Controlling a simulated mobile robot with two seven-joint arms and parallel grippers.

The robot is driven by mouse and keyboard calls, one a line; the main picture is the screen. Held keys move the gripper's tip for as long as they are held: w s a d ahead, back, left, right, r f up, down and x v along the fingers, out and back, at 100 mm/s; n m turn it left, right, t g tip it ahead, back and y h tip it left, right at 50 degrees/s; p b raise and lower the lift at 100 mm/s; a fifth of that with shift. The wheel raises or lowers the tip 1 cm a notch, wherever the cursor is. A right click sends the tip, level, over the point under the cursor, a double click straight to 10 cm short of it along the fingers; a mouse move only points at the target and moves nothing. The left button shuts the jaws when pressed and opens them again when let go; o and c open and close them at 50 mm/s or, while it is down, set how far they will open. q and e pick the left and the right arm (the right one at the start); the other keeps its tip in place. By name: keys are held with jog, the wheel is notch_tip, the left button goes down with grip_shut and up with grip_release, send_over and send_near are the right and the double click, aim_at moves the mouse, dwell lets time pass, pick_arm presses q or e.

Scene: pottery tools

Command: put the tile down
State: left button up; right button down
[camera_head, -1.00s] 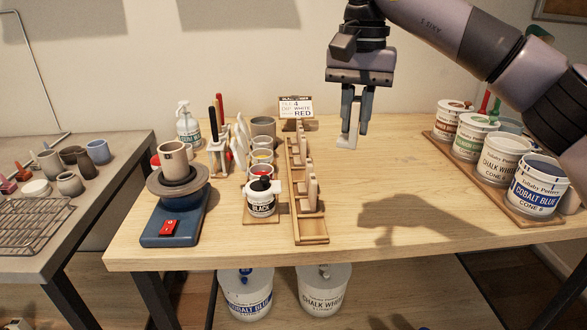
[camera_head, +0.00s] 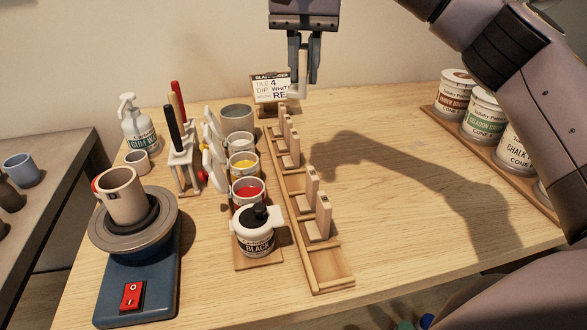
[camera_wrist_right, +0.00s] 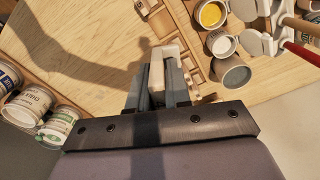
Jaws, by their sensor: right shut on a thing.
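My right gripper (camera_head: 304,68) is shut on a pale tile (camera_head: 300,88), which hangs below the fingertips in front of the sign. In the right wrist view the tile (camera_wrist_right: 166,52) sticks out between the two fingers (camera_wrist_right: 160,84). The wooden rack (camera_head: 330,268) runs front to back in the middle of the table, with several pale upright tiles (camera_head: 311,190) standing in it. The held tile is above and near the rack's far end; the exact gap to it cannot be told. My left gripper is out of view.
A sign (camera_head: 270,90) stands behind the rack. Paint buckets (camera_head: 485,112) line the right side. The table right of the rack is clear.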

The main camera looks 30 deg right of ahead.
notch_tip(320, 180, down, 19)
jog(key=shift+s+r+b, duration=0.1)
jog(key=shift+b, duration=0.55)
jog(key=shift+f, duration=0.2)
jog(key=c, duration=1.1)
grip_release()
jog(key=shift+r, duration=0.1)
notch_tip(320, 180, up, 12)
jog(key=shift+r, duration=0.15)
